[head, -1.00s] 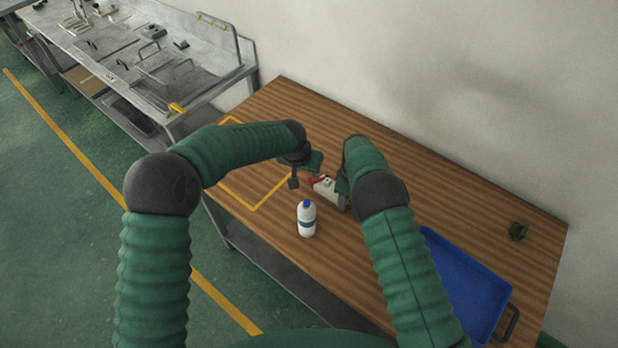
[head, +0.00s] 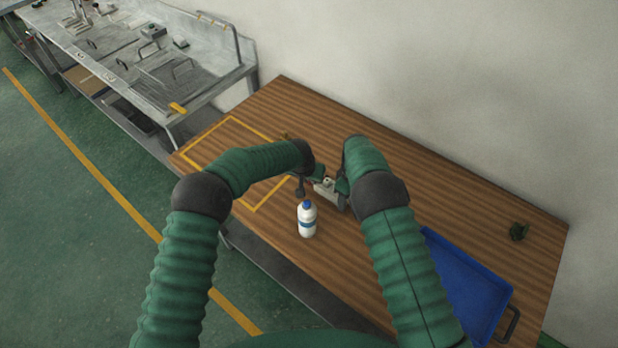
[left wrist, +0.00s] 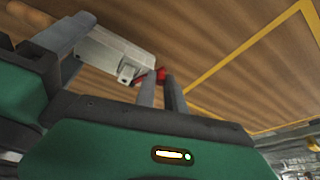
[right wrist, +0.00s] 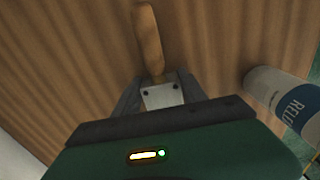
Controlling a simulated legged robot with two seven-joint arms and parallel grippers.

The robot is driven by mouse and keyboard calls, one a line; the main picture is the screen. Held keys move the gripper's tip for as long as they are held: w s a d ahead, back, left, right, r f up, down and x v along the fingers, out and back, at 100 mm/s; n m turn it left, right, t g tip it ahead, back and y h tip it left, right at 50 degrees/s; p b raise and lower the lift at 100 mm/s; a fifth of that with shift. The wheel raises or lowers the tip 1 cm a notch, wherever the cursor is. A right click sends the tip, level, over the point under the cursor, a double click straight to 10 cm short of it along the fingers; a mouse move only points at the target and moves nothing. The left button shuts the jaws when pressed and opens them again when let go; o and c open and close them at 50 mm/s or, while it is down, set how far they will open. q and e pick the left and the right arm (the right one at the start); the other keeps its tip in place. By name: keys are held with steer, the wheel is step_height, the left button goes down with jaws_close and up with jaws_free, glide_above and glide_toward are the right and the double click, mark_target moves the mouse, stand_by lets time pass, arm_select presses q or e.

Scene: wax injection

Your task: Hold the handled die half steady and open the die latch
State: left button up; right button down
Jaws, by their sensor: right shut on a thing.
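The die is a pale metal block (head: 326,187) held just above the wooden table in the head view. In the left wrist view the die (left wrist: 115,58) shows a red latch (left wrist: 161,74) at its near end. My right gripper (head: 345,190) is shut on the die. In the right wrist view a metal plate (right wrist: 163,96) with a wooden handle (right wrist: 148,40) is between its fingers. My left gripper (head: 301,190) is by the die's other end. Contact is unclear.
A white bottle with a blue cap (head: 307,222) stands just in front of the die. A blue tray (head: 462,262) lies to the right and a small green object (head: 519,231) sits farther right. A yellow outline (head: 215,137) marks the table's left part.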

arm_select(q)
jaws_close()
steer(key=shift+a, duration=0.1)
stand_by(0.9)
steer(key=shift+w+a, duration=0.1)
steer(key=shift+w, duration=0.05)
steer(key=shift+w+a+m+h, duration=0.25)
steer(key=shift+w+m, duration=0.2)
steer(key=shift+m, duration=0.45)
steer(key=shift+w+a+m+g+h, duration=0.1)
steer(key=shift+w+m+g+h, duration=0.25)
steer(key=shift+w+m, duration=0.45)
steer(key=shift+w+m+g+h, duration=0.3)
steer(key=shift+w+m+g, duration=0.05)
steer(key=shift+m, duration=0.75)
steer(key=o, duration=0.6)
jaws_free()
steer(key=shift+r, duration=0.15)
